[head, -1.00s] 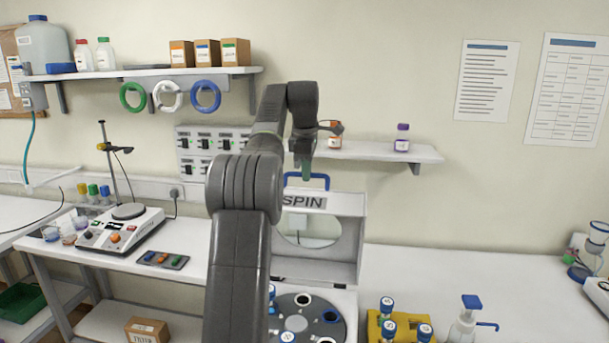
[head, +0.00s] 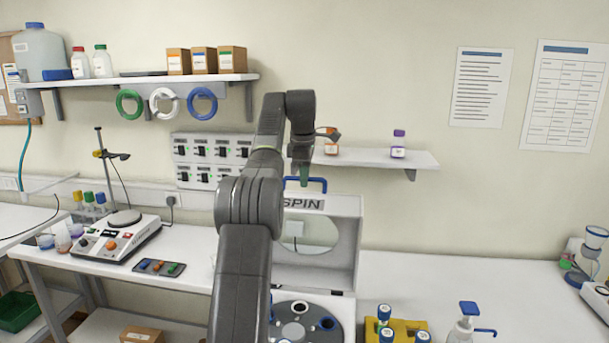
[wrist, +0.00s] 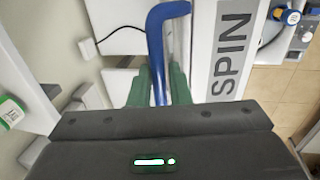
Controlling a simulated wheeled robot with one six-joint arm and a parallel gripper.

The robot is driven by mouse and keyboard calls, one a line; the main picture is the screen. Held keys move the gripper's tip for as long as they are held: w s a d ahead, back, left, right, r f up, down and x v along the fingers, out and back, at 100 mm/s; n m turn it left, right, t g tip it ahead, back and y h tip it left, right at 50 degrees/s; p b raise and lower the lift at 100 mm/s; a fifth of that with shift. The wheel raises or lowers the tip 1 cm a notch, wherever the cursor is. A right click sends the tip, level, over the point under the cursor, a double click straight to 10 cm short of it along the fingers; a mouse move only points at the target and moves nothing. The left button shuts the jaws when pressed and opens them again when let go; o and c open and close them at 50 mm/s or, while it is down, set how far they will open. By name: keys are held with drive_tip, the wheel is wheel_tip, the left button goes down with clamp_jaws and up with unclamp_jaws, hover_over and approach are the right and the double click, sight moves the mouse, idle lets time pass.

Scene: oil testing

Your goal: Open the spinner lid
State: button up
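The spinner's light grey lid (head: 343,233) stands raised, roughly upright, at the back of the spinner, with a SPIN label and a round window. Its blue handle (head: 318,182) is at the top edge. My gripper (head: 304,174) is at this handle, its green fingers pointing down. In the wrist view, the blue handle (wrist: 155,50) runs between the two green fingers (wrist: 158,85), which sit close against both sides and look shut on it. Below the lid, the dark rotor (head: 305,322) is exposed, with several round holes. My arm hides its left part.
A wall shelf (head: 425,160) with a purple-capped bottle (head: 398,144) is behind and right of my gripper. A yellow rack (head: 404,326) of blue-capped vials and a pump bottle (head: 466,325) stand right of the spinner. The right bench behind them is clear.

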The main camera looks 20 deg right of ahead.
drive_tip(key=o, duration=0.3)
drive_tip(key=shift+w+d+f, duration=0.2)
drive_tip(key=shift+w+f, duration=0.05)
drive_tip(key=shift+f, duration=0.1)
drive_tip(key=shift+s+r, duration=0.1)
drive_tip(key=shift+r, duration=0.15)
drive_tip(key=shift+a, duration=0.1)
